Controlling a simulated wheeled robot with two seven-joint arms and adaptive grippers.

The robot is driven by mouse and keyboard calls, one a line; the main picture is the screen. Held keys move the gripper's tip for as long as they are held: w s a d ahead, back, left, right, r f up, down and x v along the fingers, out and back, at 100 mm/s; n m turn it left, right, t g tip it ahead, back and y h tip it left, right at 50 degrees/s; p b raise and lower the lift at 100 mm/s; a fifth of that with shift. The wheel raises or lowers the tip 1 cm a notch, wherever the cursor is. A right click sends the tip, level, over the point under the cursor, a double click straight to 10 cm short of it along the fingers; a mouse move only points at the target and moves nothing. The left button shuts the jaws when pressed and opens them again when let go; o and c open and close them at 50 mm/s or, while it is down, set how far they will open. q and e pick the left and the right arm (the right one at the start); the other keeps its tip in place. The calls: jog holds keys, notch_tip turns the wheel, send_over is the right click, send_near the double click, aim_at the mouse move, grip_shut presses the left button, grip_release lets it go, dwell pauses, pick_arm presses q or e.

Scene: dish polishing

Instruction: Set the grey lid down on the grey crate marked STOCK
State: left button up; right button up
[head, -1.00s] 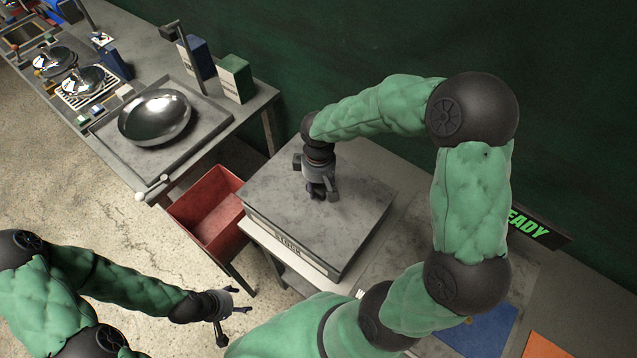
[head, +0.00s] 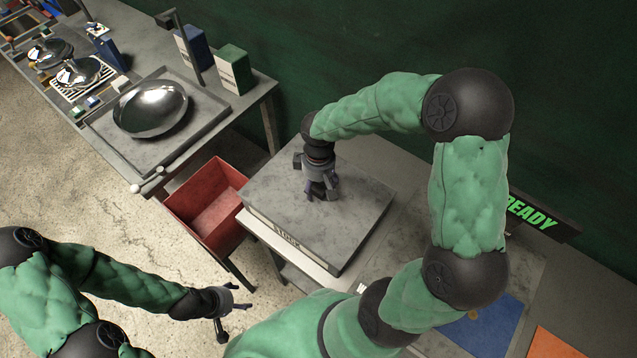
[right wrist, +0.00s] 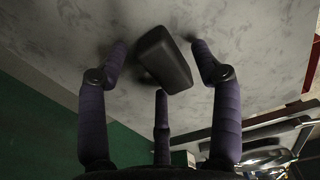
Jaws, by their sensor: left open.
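The grey lid (head: 360,205) lies flat on the grey crate marked STOCK (head: 318,258), covering its top. The crate's front label shows below the lid's edge. My right gripper (head: 322,192) is over the middle of the lid, pointing down. In the right wrist view its fingers (right wrist: 160,60) are spread around the lid's dark handle (right wrist: 162,58), with gaps visible between fingers and handle. My left gripper (head: 238,305) is open and empty, low at the left, away from the crate.
A red bin (head: 208,205) stands left of the crate. A bench at upper left holds a tray (head: 105,130) with a shiny bowl (head: 150,108), and boxes (head: 232,70). A READY sign (head: 530,214) and blue mat (head: 490,320) are at right.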

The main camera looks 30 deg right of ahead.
dwell(0.3)
notch_tip(320, 180, up, 12)
dwell(0.5)
dwell(0.4)
